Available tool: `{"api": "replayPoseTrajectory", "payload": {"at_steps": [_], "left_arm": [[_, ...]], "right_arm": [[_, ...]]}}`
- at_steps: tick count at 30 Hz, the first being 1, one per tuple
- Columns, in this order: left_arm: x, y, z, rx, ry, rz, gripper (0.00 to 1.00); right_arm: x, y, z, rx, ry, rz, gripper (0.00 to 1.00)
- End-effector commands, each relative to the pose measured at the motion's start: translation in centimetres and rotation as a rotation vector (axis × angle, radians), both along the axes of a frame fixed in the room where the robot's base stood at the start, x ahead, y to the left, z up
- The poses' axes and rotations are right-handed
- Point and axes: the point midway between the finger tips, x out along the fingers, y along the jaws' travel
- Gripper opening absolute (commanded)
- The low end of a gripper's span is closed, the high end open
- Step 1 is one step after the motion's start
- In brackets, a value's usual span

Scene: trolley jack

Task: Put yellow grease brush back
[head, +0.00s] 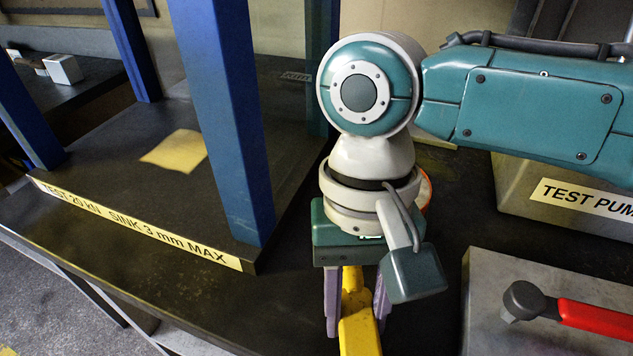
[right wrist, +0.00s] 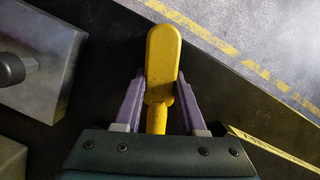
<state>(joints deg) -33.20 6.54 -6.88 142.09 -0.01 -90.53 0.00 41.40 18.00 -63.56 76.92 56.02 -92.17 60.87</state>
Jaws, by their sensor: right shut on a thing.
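The yellow grease brush (head: 358,318) is between the purple fingers of my right gripper (head: 357,305), low in the middle of the head view. My right gripper is shut on it. In the right wrist view, the brush's wide, rounded yellow part (right wrist: 163,62) extends beyond the fingers (right wrist: 158,100), and a narrower yellow part lies between them. The bench is behind it; I cannot tell whether the brush touches anything. The brush's lower end is cut off by the head view's bottom edge. My left gripper is not in view.
A blue-legged test frame (head: 225,120) stands on the dark bench at left, with a yellow patch (head: 176,151) on its base. At right are a box labelled "TEST PUM" (head: 585,198) and a grey block (head: 540,275) with a red-handled tool (head: 595,318).

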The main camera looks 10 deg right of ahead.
Motion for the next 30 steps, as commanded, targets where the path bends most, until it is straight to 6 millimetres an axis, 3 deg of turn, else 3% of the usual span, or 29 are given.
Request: {"api": "replayPoseTrajectory", "payload": {"at_steps": [8,9,17,26,30], "left_arm": [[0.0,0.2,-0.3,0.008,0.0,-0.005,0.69],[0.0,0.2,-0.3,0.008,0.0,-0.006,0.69],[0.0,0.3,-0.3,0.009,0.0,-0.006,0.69],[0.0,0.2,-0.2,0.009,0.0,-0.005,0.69],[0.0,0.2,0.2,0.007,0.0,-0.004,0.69]], "right_arm": [[0.0,0.0,-0.6,0.001,0.001,0.0,0.0],[0.0,0.0,-0.6,0.001,0.0,0.0,0.43],[0.0,0.0,-0.5,0.001,0.0,0.0,0.72],[0.0,0.0,-0.4,0.0,0.0,-0.001,0.75],[0.5,-0.1,1.3,0.002,-0.002,0.0,0.75]]}}
